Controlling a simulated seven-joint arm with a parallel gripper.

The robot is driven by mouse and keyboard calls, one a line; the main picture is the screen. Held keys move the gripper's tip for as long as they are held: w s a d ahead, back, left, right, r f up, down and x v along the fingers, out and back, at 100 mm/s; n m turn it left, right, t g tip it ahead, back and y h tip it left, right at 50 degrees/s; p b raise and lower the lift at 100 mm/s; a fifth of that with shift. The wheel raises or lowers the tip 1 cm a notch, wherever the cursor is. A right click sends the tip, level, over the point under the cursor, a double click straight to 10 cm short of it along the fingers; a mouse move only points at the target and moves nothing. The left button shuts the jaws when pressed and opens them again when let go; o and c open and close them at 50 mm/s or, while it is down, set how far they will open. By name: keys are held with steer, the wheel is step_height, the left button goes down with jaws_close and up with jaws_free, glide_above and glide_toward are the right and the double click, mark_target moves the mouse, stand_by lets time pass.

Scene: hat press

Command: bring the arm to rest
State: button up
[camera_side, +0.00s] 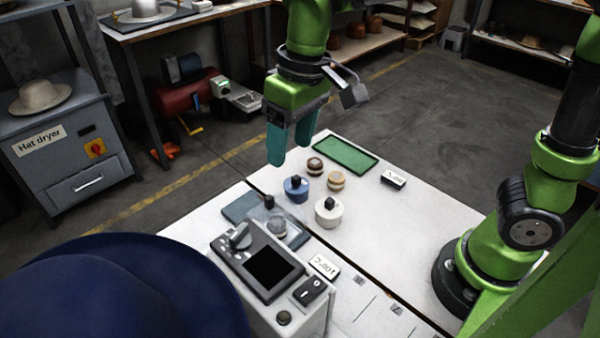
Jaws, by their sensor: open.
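My gripper (291,146) hangs above the far part of the white table (420,235), fingers pointing down. Its two teal fingers are apart and nothing shows between them. It is clear of the small objects that stand below it and to its right. My green arm comes down from the top of the picture, and my base stands on the table at the right.
Below the gripper stand a blue pot (296,190), a white pot (328,213) and two small round pieces. A green tray (346,154) lies behind. A control panel (262,262) is in front. A blue hat (120,290) fills the lower left. The table's right middle is clear.

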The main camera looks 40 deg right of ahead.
steer(key=s+d+m+t, duration=0.5)
steer(key=s+d, duration=0.3)
steer(key=d, duration=0.6)
steer(key=shift+s+r+m+t+y, duration=0.25)
steer(key=shift+m+t+y, duration=0.15)
steer(key=shift+t, duration=0.2)
